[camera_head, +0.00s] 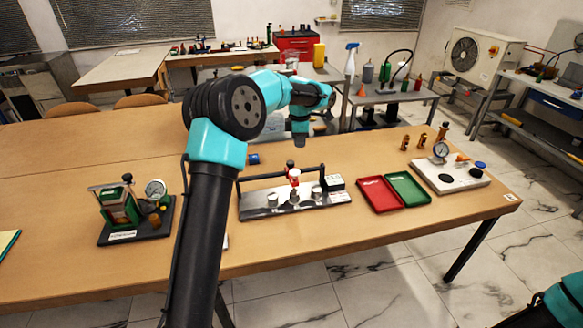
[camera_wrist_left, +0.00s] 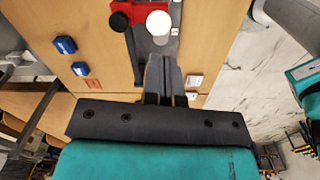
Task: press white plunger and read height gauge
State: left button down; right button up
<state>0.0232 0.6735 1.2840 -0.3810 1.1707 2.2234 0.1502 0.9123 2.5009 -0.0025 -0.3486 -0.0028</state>
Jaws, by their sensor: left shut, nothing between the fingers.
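The metal rig (camera_head: 300,205) stands mid-table, with a black handle bar, silver knobs and a red part (camera_head: 293,176) with a pale top. In the left wrist view, a white round cap (camera_wrist_left: 158,24), likely the white plunger, sits beside a red body (camera_wrist_left: 130,10) and a black cap (camera_wrist_left: 119,21). My left gripper (camera_head: 299,141) points down behind the rig in the head view. In the left wrist view its fingers (camera_wrist_left: 161,60) are shut and empty, a little below the white cap in the picture. I cannot tell which instrument is the height gauge. My right gripper is not visible.
A green press with a dial (camera_head: 155,189) stands at left. Red (camera_head: 379,194) and green (camera_head: 407,188) trays lie right of the rig. A white base (camera_head: 450,176) with another dial (camera_head: 440,149) stands beyond them. Small blue blocks (camera_wrist_left: 65,45) lie on the table. The front table edge is close.

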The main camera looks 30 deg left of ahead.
aim_at(294, 172)
pick_arm(q)
jog(key=a+r+n, duration=0.2)
jog(key=shift+s+r, duration=0.3)
jog(key=shift+r, duration=0.05)
jog(key=shift+f, duration=0.1)
notch_tip(294, 172, down, 14)
jog(key=shift+r, duration=0.1)
dwell(0.6)
jog(key=shift+s+d+f, duration=0.1)
jog(key=shift+f, duration=1.25)
jog(key=shift+g, duration=0.3)
